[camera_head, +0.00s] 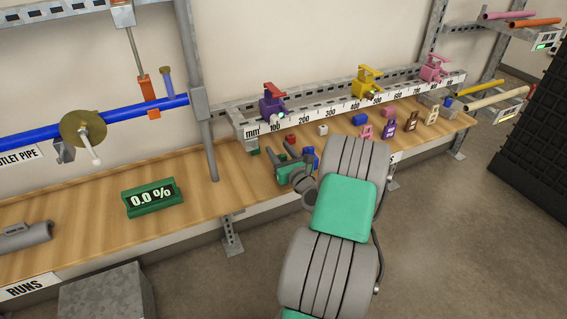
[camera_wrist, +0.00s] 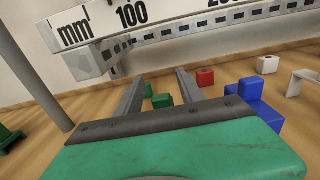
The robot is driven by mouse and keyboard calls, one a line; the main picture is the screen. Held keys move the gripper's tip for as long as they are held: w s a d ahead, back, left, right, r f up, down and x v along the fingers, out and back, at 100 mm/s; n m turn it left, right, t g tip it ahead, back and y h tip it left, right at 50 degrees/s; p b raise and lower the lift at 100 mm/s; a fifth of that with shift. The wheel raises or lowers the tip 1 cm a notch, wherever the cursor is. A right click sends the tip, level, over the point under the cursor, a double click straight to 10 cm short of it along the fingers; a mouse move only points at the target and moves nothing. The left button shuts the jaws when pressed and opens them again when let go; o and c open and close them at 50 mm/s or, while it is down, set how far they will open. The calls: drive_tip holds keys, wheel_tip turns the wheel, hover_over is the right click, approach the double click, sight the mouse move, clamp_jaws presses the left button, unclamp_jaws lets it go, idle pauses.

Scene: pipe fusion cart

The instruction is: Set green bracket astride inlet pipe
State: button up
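My gripper (camera_head: 286,154) is low over the bench, below the left end of the ruler rail. Its two fingers are apart in the wrist view (camera_wrist: 157,86), with nothing held between them. A small green piece (camera_wrist: 162,101) lies on the bench beyond and between the fingertips, with another bit of green (camera_wrist: 147,89) behind the left finger. I cannot tell whether these are one bracket. In the head view a small green piece (camera_head: 255,151) shows under the rail's left end. A blue pipe (camera_head: 130,112) carries a label ending "TLET PIPE"; I see no pipe labelled inlet.
The ruler rail (camera_head: 350,102) bears purple, yellow and pink clamps. Red, white and blue blocks (camera_wrist: 250,101) lie right of the fingers. A grey post (camera_head: 208,140) stands left of my gripper. A green 0.0 % display (camera_head: 152,198) sits on the bench, with bare wood around it.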

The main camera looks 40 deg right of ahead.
clamp_jaws()
idle(0.3)
idle(0.3)
drive_tip(key=shift+r+p, duration=0.55)
drive_tip(key=shift+r, duration=1.1)
drive_tip(key=shift+s+r, duration=0.15)
drive_tip(key=shift+s, duration=0.1)
drive_tip(key=b+v, duration=0.5)
drive_tip(key=v, duration=1.2)
drive_tip(key=shift+s+a+b, duration=0.2)
drive_tip(key=shift+s+b, duration=0.05)
drive_tip(key=shift+b, duration=0.05)
